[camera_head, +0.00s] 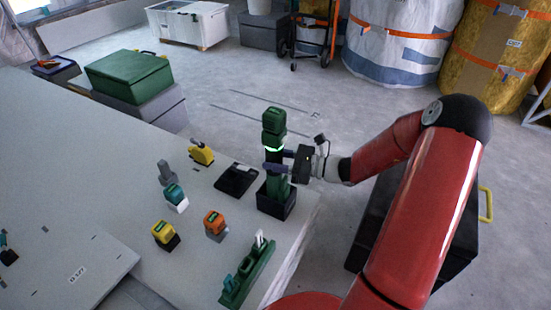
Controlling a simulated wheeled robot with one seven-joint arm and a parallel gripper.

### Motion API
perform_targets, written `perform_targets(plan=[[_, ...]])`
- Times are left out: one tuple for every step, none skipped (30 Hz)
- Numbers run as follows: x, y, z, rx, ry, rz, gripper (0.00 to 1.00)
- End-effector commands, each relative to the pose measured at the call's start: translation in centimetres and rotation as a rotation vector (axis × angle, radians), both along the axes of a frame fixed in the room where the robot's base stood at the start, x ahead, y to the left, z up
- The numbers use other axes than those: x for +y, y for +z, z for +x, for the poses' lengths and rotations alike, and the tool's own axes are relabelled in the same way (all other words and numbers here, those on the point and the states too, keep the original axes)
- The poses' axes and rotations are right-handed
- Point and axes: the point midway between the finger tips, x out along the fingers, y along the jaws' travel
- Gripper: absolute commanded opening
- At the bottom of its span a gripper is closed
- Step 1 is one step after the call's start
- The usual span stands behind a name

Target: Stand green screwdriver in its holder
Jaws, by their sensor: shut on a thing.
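The green screwdriver (274,127) is a thick green and black power tool with a bright light green ring, and it stands upright near the table's right edge. My gripper (277,161) reaches in from the right and is shut on its middle. The dark box-shaped holder (277,203) stands on the table directly below. The tool's lower green part meets the top of the holder. I cannot tell how deep it sits, as the holder's opening is hidden by the tool.
A flat black tray (237,181) lies left of the holder. Several small tools, including a yellow one (201,153) and an orange one (214,224), stand further left. A green rack (248,272) lies at the front edge. A green case (129,76) sits at the back left.

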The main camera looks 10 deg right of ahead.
Motion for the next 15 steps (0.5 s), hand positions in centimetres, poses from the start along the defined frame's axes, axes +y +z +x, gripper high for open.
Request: perform_targets(plan=[[0.02,0.07,0.05,-0.004,0.001,0.0,0.0],[0.02,0.06,0.05,-0.004,0.0,0.0,0.0],[0.02,0.05,0.05,-0.004,0.0,0.0,0.0],[0.02,0.04,0.05,-0.004,0.0,0.0,0.0],[0.02,0.04,0.05,-0.004,0.0,0.0,0.0],[0.02,0.03,0.05,-0.003,0.0,-0.001,0.0],[0.02,0.03,0.05,-0.003,0.0,-0.001,0.0],[0.02,0.02,0.05,-0.003,0.0,-0.001,0.0],[0.02,0.02,0.05,-0.003,0.0,-0.001,0.0],[0.02,0.01,0.05,-0.003,0.0,-0.001,0.0],[0.02,0.01,0.05,-0.003,0.0,-0.001,0.0],[0.03,0.0,0.04,-0.003,0.0,-0.001,0.47],[0.03,0.0,0.04,-0.003,0.0,-0.001,0.51],[0.03,-0.01,0.04,-0.003,0.0,-0.001,0.55],[0.02,-0.02,0.03,-0.003,0.0,-0.001,0.6]])
